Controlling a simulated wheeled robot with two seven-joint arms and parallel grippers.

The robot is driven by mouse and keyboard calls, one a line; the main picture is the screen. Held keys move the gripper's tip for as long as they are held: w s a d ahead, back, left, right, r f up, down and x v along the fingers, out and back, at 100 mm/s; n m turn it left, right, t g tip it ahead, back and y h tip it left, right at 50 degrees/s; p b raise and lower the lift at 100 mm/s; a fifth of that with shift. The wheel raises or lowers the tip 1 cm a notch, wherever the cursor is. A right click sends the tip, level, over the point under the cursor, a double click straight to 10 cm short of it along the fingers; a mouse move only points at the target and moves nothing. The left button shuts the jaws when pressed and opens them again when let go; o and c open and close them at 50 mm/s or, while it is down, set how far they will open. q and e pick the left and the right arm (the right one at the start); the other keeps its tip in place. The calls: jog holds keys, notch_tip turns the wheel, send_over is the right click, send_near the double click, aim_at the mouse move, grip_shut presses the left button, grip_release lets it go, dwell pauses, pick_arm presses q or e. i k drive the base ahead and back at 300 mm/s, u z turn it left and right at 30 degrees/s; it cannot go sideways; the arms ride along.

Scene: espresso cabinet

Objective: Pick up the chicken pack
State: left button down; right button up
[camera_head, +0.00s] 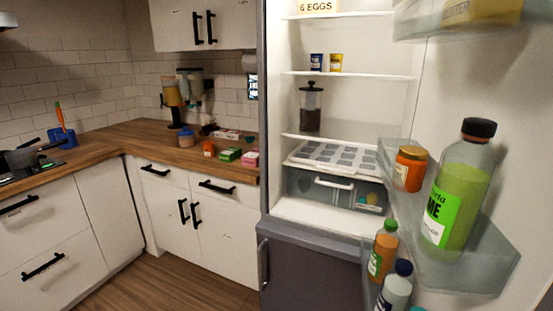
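I cannot pick out a chicken pack for certain. Small packs lie on the wooden counter left of the fridge: a green box (230,154), a pink box (250,159) and an orange item (209,149). Their labels are too small to read, so I cannot tell whether one of them is the chicken pack. Neither of my grippers shows in the head view.
The fridge stands open, its door (470,250) on the right holding bottles and an orange jar (410,168). Inside are a dark canister (311,107), two small cups and a clear drawer (335,187). A pan (20,158) sits on the left counter. Wooden floor is clear at lower left.

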aim_at(251, 159)
jog(key=k, duration=0.65)
jog(key=u, duration=0.65)
jog(key=i, duration=1.8)
jog(key=z, duration=0.75)
jog(key=i, duration=0.75)
jog(key=z, duration=0.75)
